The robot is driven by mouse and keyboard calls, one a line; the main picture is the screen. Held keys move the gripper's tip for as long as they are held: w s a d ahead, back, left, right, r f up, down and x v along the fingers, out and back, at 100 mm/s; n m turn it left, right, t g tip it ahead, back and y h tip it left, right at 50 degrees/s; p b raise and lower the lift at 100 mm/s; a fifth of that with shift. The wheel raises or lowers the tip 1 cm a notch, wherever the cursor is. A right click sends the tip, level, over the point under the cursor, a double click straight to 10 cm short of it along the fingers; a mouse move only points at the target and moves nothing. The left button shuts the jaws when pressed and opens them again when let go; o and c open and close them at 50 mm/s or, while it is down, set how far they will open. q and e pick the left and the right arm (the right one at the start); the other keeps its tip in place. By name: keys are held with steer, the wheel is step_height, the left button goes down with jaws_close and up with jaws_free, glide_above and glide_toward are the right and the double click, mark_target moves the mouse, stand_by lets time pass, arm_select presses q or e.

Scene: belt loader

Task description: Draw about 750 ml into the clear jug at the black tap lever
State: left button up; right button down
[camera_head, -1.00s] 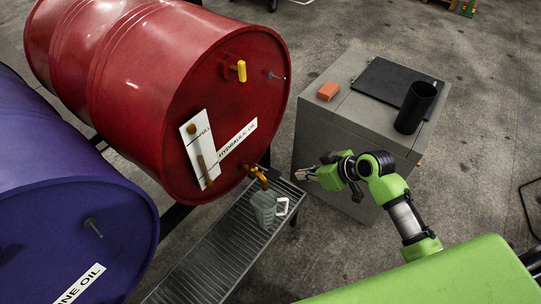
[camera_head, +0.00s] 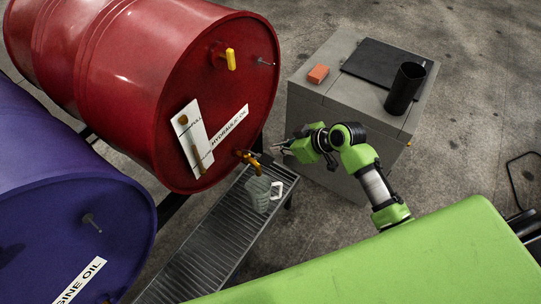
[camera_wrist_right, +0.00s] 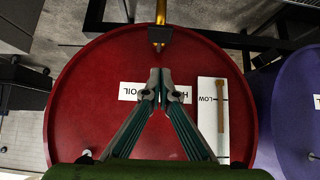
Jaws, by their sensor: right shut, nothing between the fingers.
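The clear jug (camera_head: 257,193) stands upright on the metal grating, below the tap (camera_head: 250,160) of the red drum; its pale handle points right. I cannot make out any liquid in it. The tap has a yellow-orange body and a dark lever; in the right wrist view the tap (camera_wrist_right: 161,14) is at the top with the black lever (camera_wrist_right: 160,35) below it. My right gripper (camera_head: 276,147) is shut and empty, just right of the tap and apart from it. Its fingertips (camera_wrist_right: 161,84) meet before the drum face, covering part of its label. My left gripper is not in view.
The red drum (camera_head: 150,80) has a level gauge (camera_head: 192,138). A purple drum (camera_head: 60,180) lies at left. A grey cabinet (camera_head: 325,110) behind my right arm carries an orange block (camera_head: 318,73), black plate (camera_head: 385,66) and black container (camera_head: 405,88). The grating (camera_head: 205,250) is bare toward the front.

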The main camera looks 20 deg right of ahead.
mark_target(263, 159)
steer(key=f, duration=0.2)
steer(key=w+a+f, duration=0.1)
steer(key=f, duration=0.1)
steer(key=w+f+p, duration=0.1)
steer(key=shift+w+a+f, duration=0.25)
steer(key=shift+a+f, duration=0.15)
steer(key=shift+f, duration=0.6)
